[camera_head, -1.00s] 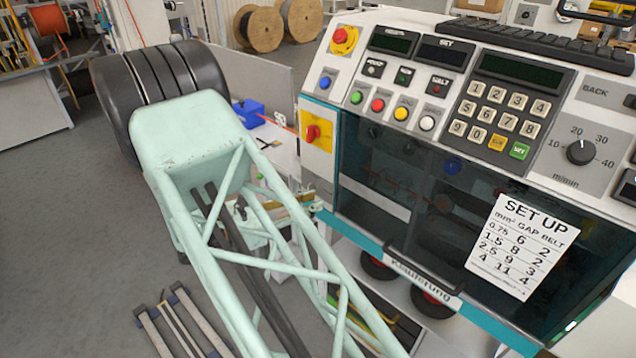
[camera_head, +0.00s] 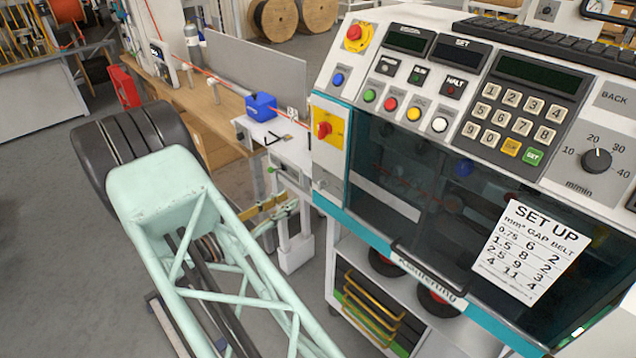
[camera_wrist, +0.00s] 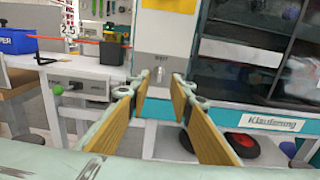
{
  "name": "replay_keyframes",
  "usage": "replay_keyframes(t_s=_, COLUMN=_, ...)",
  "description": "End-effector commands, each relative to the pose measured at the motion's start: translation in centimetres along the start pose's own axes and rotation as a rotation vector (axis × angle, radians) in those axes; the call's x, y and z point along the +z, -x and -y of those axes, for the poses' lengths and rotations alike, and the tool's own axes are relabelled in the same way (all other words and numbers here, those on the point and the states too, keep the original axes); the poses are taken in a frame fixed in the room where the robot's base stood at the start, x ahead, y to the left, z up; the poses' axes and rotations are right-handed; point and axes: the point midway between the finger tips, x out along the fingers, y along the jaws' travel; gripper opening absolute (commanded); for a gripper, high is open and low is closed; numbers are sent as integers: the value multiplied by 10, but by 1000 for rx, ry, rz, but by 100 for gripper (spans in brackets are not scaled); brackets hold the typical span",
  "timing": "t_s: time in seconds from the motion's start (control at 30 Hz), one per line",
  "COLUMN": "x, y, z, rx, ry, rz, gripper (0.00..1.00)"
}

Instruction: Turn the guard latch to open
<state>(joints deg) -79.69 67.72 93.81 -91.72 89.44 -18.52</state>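The guard latch looks to be a small metal knob (camera_wrist: 160,73) on a pale grey plate under a small label in the wrist view. It also shows small on the grey panel below the red switch in the head view (camera_head: 323,183). My gripper (camera_wrist: 160,92) is open and empty in the wrist view. Its two tan-faced fingers point at the panel, with the latch between and just beyond the fingertips. I see no contact. The dark guard window (camera_head: 425,190) with its handle bar (camera_head: 425,270) looks closed.
A red switch (camera_head: 323,130) on a yellow plate sits above the latch. Button panels (camera_head: 405,112) rise above the window. A blue box (camera_head: 260,106) and a bench (camera_wrist: 85,72) stand to the left. Red reels (camera_wrist: 242,146) lie below the window.

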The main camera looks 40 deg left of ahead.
Motion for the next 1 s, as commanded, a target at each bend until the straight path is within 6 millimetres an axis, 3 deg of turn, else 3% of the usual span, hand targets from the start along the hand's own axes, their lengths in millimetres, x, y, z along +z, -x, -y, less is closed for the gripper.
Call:
replay_keyframes(t_s=0.37, x=0, y=-20, z=1, rx=-3, ry=0, rz=0, gripper=20)
replay_keyframes(t_s=1.0, x=0, y=-101, z=1, rx=-3, ry=-1, rz=0, gripper=20)
